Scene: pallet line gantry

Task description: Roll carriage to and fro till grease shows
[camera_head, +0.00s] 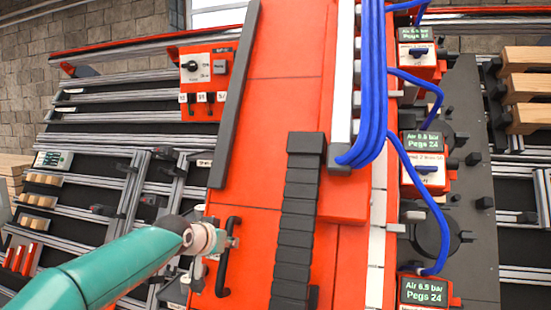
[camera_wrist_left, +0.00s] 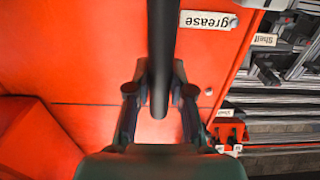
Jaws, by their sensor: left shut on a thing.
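The red carriage (camera_head: 285,60) fills the middle of the head view, tilted slightly in the picture. A black bar handle (camera_head: 222,280) stands on its left part. My left gripper (camera_head: 228,241) is shut on this handle. In the left wrist view the handle (camera_wrist_left: 162,40) runs down between the two fingers of the left gripper (camera_wrist_left: 160,92). A white label reading "grease" (camera_wrist_left: 208,20) shows upside down on the red surface beside the handle. My right gripper is not in view.
A black cable chain (camera_head: 299,205) and blue hoses (camera_head: 372,90) run along the carriage. Several red air boxes with green displays (camera_head: 422,145) stand to its right. A red control box with a knob (camera_head: 207,75) is on its left. Metal rails (camera_head: 120,108) with dark gaps lie farther left.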

